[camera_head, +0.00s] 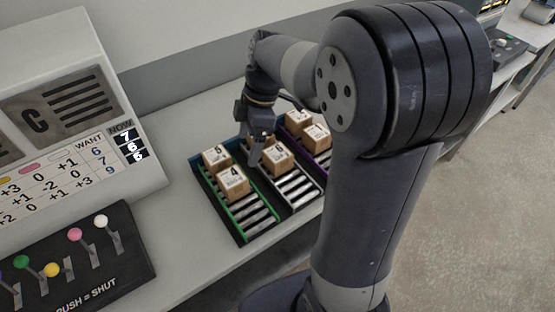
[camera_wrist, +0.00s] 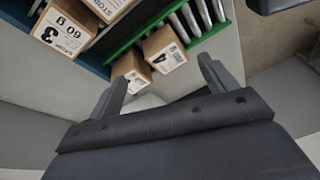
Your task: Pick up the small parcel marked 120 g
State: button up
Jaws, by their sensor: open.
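In the head view, small brown parcels with white labels stand on roller lanes. Two, a rear one (camera_head: 216,158) and a front one (camera_head: 233,183), are on the green-edged lane. At least one parcel (camera_head: 277,158) is on the middle lane, and two, a left one (camera_head: 298,121) and a right one (camera_head: 317,136), are on the purple-edged lane. My gripper (camera_head: 255,156) is open at the middle lane's parcel, partly covering it. In the wrist view, its open fingers (camera_wrist: 164,70) have no parcel held between them.
A grey machine (camera_head: 62,120) with a WANT/NOW chart stands at the left. A black lever panel (camera_head: 75,262) with coloured knobs is in front of it. Lane walls (camera_head: 222,203) stand beside the parcels. The grey counter (camera_head: 180,225) left of the lanes is clear.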

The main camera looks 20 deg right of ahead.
aim_at(278, 153)
jog(key=d+m+h, duration=0.1)
jog(key=d+m, duration=0.1)
jog(key=m, duration=0.1)
jog(key=w+d+m+b, duration=0.1)
jog(key=d+m, duration=0.1)
jog(key=m, duration=0.2)
jog(key=d+m+h, duration=0.1)
jog(key=m, duration=0.3)
jog(key=shift+w+d+r+t+h+b, duration=0.2)
jog(key=shift+w+d+t+h+b, duration=0.1)
jog(key=shift+w+d+t+b, duration=0.1)
jog(key=m, duration=0.1)
jog(key=d+m, duration=0.1)
jog(key=m, duration=0.1)
jog(key=shift+w+d+r+h, duration=0.15)
jog(key=shift+d+r+h, duration=0.05)
jog(key=shift+h, duration=0.2)
jog(key=shift+f, duration=0.2)
notch_tip(278, 153, down, 10)
jog(key=shift+d+f, duration=0.1)
jog(key=shift+f, duration=0.1)
jog(key=c, duration=1.1)
jog(key=shift+r, duration=0.1)
